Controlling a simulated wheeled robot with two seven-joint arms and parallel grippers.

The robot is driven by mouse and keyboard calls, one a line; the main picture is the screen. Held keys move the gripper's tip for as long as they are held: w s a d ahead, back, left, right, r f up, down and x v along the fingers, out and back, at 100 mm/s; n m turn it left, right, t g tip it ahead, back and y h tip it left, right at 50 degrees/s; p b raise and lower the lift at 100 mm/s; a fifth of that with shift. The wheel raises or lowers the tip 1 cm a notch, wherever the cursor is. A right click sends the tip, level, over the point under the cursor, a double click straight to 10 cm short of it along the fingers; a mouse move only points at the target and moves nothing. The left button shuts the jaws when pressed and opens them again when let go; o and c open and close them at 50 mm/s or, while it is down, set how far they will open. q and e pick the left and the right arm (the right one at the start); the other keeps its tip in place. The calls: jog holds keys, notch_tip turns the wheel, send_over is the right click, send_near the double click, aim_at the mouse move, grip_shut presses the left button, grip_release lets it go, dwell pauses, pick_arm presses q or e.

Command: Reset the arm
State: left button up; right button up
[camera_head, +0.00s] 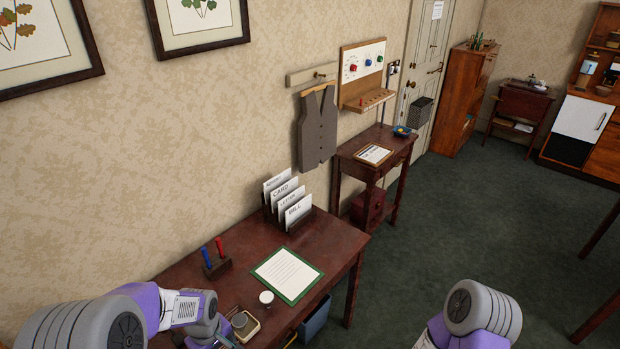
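My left arm (180,304) reaches in from the lower left over the near end of the desk. Its gripper (226,341) is at the bottom edge, mostly cut off beside a small tray with a round grey item (243,325). I cannot make out whether its fingers are apart or hold anything. My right arm (475,312) shows only as a rounded grey and purple link at the bottom, over the floor to the right of the desk. Its gripper is out of the picture.
The dark red desk (335,245) bears a green-edged sheet (287,275), a white cup-like item (266,298), a rack of labelled cards (287,203) and a holder with blue and red sticks (215,265). A side table (376,167) stands beyond.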

pick_arm(q)
jog(key=s+d+f+m+h, duration=0.2)
jog(key=s+d+f, duration=0.3)
jog(key=f, duration=0.4)
jog(key=s+d+f+m+h, duration=0.2)
jog(key=s+d+f+m, duration=0.3)
jog(key=d+f, duration=0.3)
jog(key=shift+s+f+t, duration=0.3)
jog(key=shift+s+f, duration=0.2)
jog(key=shift+f, duration=0.1)
pick_arm(e)
jog(key=shift+s, duration=0.1)
